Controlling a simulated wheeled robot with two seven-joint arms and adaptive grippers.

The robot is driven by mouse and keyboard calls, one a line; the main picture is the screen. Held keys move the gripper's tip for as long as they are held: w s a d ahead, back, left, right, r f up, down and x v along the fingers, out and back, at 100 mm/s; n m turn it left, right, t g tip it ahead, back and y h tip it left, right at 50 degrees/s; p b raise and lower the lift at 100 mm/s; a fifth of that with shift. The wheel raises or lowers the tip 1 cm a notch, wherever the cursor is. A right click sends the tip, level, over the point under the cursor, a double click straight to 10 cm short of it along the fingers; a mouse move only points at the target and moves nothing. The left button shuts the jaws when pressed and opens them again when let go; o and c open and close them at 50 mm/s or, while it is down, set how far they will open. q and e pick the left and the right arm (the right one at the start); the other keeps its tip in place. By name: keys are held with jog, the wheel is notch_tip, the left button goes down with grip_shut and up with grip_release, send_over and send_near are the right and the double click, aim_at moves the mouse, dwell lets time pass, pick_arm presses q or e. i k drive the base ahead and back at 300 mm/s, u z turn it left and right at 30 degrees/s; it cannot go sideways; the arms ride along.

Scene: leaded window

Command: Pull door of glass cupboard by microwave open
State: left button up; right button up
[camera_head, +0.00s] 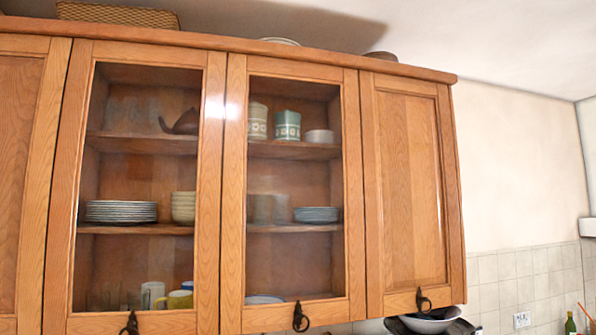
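A wooden wall cupboard has two glass doors side by side. The left glass door (212,180) and the right glass door (234,200) both look shut. Each has a dark ring handle at its bottom edge: the left handle (130,324) is partly cut off by the frame's lower edge, and the right handle (300,318) hangs near the middle. Plates, cups and tins show on the shelves behind the glass. No microwave can be made out. Neither of my grippers is in view.
A solid wooden door (411,190) with its own ring handle (423,301) is on the right, and another solid door (22,180) is on the left. A wicker basket (118,15) lies on top. Bowls or pans (430,320) show below at the right.

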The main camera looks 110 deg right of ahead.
aim_at(236, 318)
jog(key=z, duration=3.7)
jog(key=k, duration=1.15)
jog(key=u, duration=1.25)
jog(key=i, duration=1.45)
jog(key=z, duration=0.75)
jog(key=i, duration=0.6)
jog(key=z, duration=0.6)
